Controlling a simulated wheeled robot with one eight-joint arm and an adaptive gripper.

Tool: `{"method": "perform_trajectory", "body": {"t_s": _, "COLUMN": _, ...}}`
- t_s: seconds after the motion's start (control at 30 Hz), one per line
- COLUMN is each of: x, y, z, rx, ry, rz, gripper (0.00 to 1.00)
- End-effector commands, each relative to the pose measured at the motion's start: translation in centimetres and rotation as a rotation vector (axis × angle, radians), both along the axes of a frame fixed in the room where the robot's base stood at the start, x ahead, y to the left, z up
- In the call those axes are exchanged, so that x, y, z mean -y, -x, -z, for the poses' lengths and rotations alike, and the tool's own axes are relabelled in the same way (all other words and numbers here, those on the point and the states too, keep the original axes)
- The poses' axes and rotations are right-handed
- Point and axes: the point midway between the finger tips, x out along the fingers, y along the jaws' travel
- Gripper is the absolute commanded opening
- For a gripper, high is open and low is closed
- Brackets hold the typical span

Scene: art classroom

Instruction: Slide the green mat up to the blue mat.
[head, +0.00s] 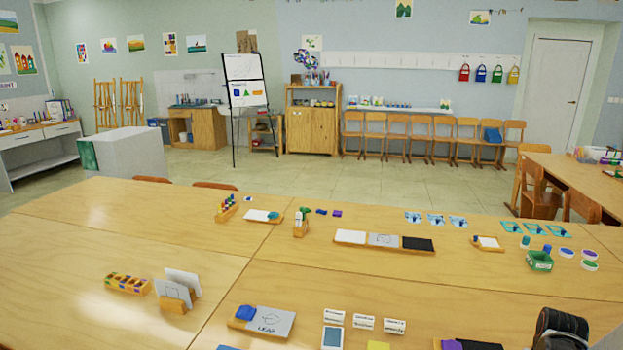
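No green mat can be made out in the head view. A thin blue edge (228,347) shows at the bottom of the picture, left of centre; it is cut off, and I cannot tell whether it is the blue mat. The near part of the table, below the picture, is out of sight. A dark rounded part of my arm shows at the bottom right corner. No gripper fingers are visible.
The wooden table (70,245) carries a grey board with a blue block (268,321), several white label cards (364,322), a yellow piece (378,346), a dark tray (468,344), a wooden card holder (175,300) and a green box (540,261). The table's left part is mostly bare.

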Motion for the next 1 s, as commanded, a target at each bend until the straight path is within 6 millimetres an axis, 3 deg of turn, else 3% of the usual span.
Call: {"method": "perform_trajectory", "body": {"t_s": 1.0, "x": -0.09, "y": -0.03, "z": 0.85, "rx": 0.000, "ry": 0.000, "rz": 0.000, "gripper": 0.00}}
